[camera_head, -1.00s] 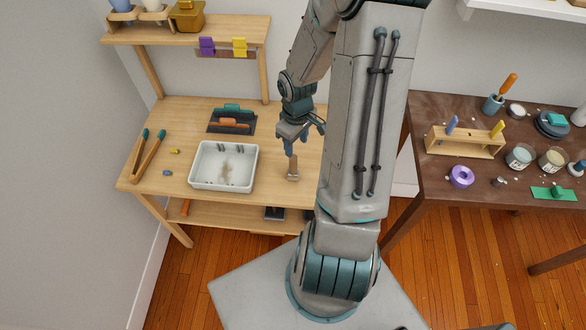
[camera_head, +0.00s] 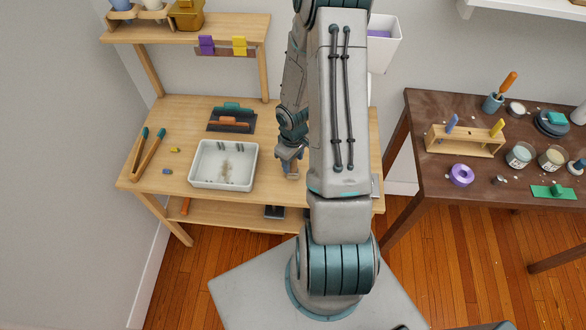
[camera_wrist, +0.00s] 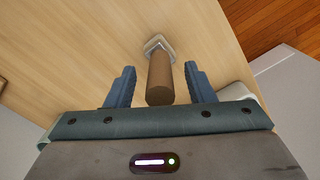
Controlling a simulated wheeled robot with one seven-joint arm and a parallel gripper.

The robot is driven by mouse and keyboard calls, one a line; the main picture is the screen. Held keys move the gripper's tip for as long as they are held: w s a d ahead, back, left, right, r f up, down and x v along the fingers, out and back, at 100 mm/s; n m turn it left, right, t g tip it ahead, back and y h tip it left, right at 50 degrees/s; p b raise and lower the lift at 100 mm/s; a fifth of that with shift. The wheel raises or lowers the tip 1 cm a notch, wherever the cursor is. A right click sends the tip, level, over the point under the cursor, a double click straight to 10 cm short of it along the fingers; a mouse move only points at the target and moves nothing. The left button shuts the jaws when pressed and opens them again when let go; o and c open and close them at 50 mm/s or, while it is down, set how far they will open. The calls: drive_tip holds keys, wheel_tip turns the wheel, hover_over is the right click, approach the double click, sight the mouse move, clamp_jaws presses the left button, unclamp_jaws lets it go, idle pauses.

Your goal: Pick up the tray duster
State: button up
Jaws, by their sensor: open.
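The tray duster (camera_wrist: 160,80) shows in the wrist view as a brown cylindrical handle with a pale grey head at its far end, over the light wood table. My gripper (camera_wrist: 159,73) is open, with one blue finger on each side of the handle and a visible gap on both sides. In the head view my gripper (camera_head: 291,160) is low over the workbench, right of the white tray. There my arm and fingers hide most of the duster.
The white tray (camera_head: 193,181) stands left of my gripper. Tongs (camera_head: 148,153) and trowel-like tools (camera_head: 231,119) lie farther left and behind. A wooden shelf (camera_head: 140,35) rises at the back. A dark side table (camera_head: 425,180) stands to the right.

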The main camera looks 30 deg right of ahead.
clamp_jaws()
idle(0.3)
